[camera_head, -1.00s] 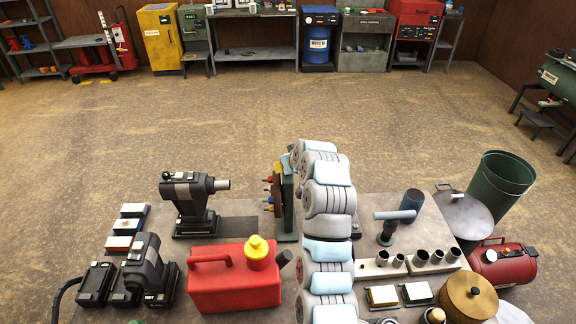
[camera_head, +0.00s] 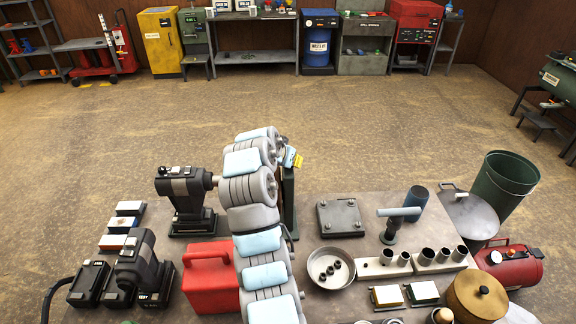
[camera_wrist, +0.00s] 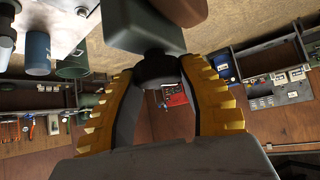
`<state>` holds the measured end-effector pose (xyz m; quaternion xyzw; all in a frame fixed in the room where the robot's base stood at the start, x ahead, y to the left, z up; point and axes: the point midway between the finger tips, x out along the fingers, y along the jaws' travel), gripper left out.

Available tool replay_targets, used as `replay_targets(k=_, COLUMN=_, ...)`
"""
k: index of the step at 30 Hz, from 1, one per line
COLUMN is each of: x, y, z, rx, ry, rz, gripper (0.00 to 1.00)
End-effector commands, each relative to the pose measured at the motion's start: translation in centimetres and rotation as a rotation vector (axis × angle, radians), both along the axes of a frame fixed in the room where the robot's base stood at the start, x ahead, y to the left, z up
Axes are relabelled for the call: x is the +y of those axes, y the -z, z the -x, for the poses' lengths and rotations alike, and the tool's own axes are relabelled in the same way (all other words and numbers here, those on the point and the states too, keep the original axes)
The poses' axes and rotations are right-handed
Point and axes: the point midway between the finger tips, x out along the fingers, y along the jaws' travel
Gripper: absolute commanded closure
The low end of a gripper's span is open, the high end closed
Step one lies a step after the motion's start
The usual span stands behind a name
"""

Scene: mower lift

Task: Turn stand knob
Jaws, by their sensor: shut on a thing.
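The stand (camera_head: 289,198) is a dark upright on the bench, mostly hidden behind my arm in the camera_head view. My gripper (camera_head: 293,158) is at its upper end, with a bit of yellow finger showing. In the camera_wrist view, a round black knob (camera_wrist: 156,70) sticks out from a dark grey-green block (camera_wrist: 145,25). My gripper (camera_wrist: 158,78) has its two yellow-backed fingers on either side of the knob, shut on it. The exact finger contact and the knob's turn angle cannot be made out.
A black power tool (camera_head: 187,200) stands close left of my arm. A red can (camera_head: 210,278) is partly hidden by my arm. To the right are a square metal plate (camera_head: 340,218), a round bowl (camera_head: 335,255) and a T-handled post (camera_head: 392,225).

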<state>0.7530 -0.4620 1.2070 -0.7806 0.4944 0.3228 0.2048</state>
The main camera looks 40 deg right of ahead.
Motion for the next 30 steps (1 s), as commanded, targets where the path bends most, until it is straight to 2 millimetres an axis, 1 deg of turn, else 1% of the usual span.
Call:
replay_targets(k=1, x=0.26, y=0.45, z=-0.21, rx=0.002, ry=0.026, rz=-0.002, gripper=0.95)
replay_targets(k=5, x=0.14, y=0.59, z=-0.08, rx=0.005, ry=0.1, rz=-0.003, gripper=0.95)
replay_targets(k=15, x=0.16, y=0.46, z=-0.09, rx=0.004, ry=0.233, rz=-0.004, gripper=0.95)
replay_targets(k=30, x=0.08, y=0.32, z=-0.05, rx=0.002, ry=0.31, rz=-0.004, gripper=0.95)
